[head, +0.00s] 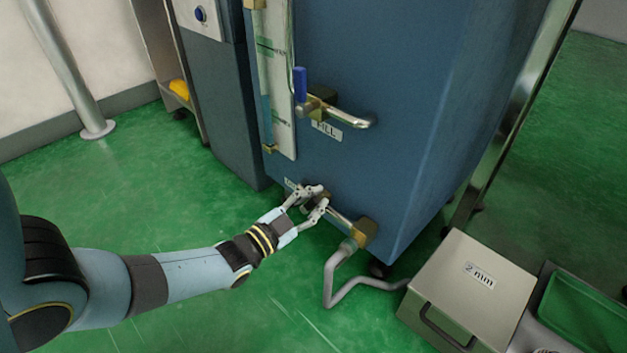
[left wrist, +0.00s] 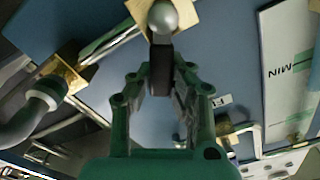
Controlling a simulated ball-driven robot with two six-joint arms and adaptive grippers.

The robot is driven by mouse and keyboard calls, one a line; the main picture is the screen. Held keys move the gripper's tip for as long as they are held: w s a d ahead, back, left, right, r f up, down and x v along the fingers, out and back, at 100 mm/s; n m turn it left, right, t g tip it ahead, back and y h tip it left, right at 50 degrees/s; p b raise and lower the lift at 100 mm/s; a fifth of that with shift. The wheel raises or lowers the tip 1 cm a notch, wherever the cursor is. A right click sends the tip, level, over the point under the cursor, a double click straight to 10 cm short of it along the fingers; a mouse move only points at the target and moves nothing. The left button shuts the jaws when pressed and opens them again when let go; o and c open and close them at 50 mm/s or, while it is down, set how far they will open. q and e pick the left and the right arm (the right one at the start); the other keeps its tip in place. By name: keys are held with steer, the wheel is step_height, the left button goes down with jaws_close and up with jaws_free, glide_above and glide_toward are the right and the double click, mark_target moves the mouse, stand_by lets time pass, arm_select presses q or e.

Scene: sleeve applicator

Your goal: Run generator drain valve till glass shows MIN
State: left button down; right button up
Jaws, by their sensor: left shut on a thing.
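The blue generator cabinet (head: 400,100) carries a tall sight glass (head: 265,95) beside a pale scale plate with green marks. I cannot make out the water level surely. The scale's MIN mark (left wrist: 285,72) shows in the left wrist view. My left gripper (head: 318,195) is low on the cabinet front, shut on the drain valve handle; the fingers largely hide it. In the left wrist view, the dark handle (left wrist: 161,70) with a grey rounded end sits between the fingertips, before a brass plate. A pipe runs from the valve to a brass elbow (head: 366,233). My right gripper is out of view.
The fill valve's blue lever (head: 300,84) stands upright above, with a bent spout. A grey hose (head: 335,285) runs from the elbow to a box marked "2 mm" (head: 490,255). A green tray (head: 580,315) lies at right. Green floor is open at left.

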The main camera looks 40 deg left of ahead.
arm_select(q)
steer(key=c, duration=1.2)
jaws_free()
steer(key=shift+s, duration=0.1)
steer(key=s, duration=1.1)
steer(key=shift+s+a, duration=0.4)
steer(key=shift+a, duration=0.05)
steer(key=shift+f, duration=0.1)
